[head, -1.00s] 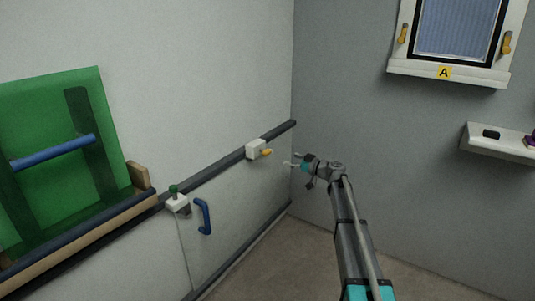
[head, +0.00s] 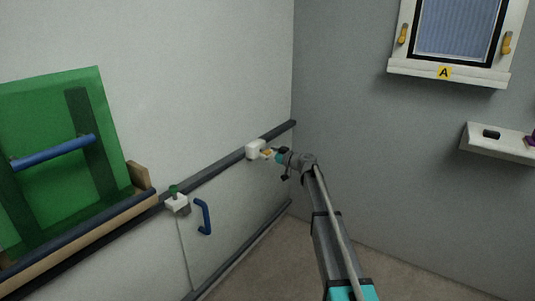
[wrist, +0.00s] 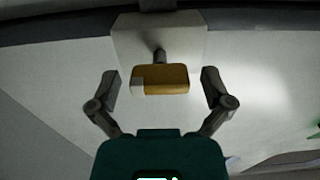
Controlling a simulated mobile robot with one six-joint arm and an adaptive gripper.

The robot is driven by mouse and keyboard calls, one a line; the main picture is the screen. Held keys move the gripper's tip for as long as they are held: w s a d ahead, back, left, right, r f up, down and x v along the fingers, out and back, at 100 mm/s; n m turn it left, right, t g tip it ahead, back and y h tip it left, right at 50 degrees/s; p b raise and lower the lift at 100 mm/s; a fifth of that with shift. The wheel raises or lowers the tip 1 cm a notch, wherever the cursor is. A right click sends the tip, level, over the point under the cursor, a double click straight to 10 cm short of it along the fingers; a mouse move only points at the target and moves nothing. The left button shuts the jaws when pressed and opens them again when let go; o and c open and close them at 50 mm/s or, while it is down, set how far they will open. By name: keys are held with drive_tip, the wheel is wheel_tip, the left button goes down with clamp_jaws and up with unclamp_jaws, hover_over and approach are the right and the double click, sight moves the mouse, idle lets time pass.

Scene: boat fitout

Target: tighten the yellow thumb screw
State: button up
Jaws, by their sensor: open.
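The yellow thumb screw (wrist: 168,80) sticks out from a white block (wrist: 190,45) on a short dark shaft, with a pale patch at the left end of its head. In the head view the screw (head: 267,153) shows small beside its white block (head: 254,147) on the dark wall rail. My gripper (wrist: 160,82) is open in the wrist view, one finger on each side of the screw's head with a gap on both sides. In the head view my gripper (head: 272,155) is at the screw and partly covers it.
Left along the rail are a white block with a green knob (head: 174,191), a blue handle (head: 203,217) and a green panel (head: 60,155) with a blue bar. A window (head: 458,30) and a shelf (head: 495,145) are on the right wall. The floor between is clear.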

drive_tip(key=c, duration=1.1)
